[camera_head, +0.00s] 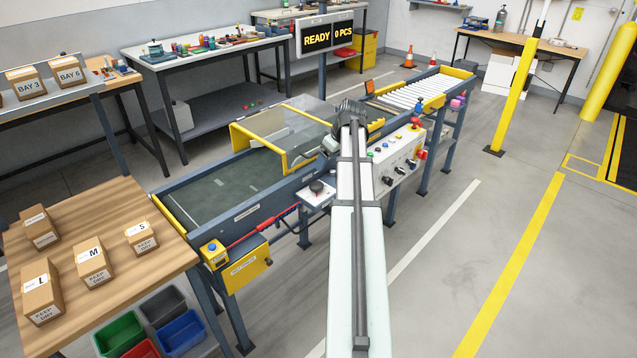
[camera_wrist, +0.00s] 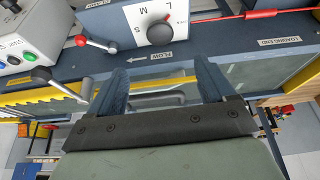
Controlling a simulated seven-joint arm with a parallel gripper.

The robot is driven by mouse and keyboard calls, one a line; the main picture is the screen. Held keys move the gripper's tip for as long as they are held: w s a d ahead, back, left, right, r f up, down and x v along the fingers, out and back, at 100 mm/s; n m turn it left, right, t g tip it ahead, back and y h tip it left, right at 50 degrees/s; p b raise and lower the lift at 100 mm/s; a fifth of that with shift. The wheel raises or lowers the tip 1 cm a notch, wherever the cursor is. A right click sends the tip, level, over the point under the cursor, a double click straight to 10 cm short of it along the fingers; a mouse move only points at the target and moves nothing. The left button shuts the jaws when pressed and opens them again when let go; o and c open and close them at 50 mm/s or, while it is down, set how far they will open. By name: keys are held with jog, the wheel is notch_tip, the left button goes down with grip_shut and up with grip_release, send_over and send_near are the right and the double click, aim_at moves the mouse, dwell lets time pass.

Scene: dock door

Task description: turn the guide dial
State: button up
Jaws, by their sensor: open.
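The guide dial is a round black knob (camera_wrist: 160,31) on a pale plate marked S, M and L, in the upper middle of the wrist view. A small red mark shows at its upper edge, near L; the exact setting is hard to read. In the head view the dial (camera_head: 316,187) sits on a small panel on the near side of the conveyor, left of my arm. My gripper (camera_wrist: 161,84) is open and empty, its two dark fingers apart. The dial lies beyond the fingertips, not touched. In the head view my arm mostly hides the gripper.
A red-knobbed lever (camera_wrist: 81,41) and a black-knobbed lever (camera_wrist: 42,75) stick out left of the dial in the wrist view. A button panel (camera_head: 397,160) is right of my arm. A yellow-edged clear guard (camera_head: 296,163) spans the belt. Boxes stand on the left table (camera_head: 100,222).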

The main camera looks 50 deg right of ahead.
aim_at(317, 184)
jog(key=x, duration=1.3)
jog(key=shift+w+f, duration=0.2)
jog(key=shift+f, duration=0.1)
jog(key=c, duration=1)
jog(key=shift+d+n+y, duration=0.15)
jog(key=shift+n+y, duration=0.35)
jog(key=shift+n, duration=0.8)
jog(key=shift+c, duration=0.2)
jog(key=o, duration=1)
jog(key=shift+o, duration=0.2)
jog(key=shift+r, duration=0.1)
jog(key=v, duration=1.3)
jog(key=shift+r, duration=0.25)
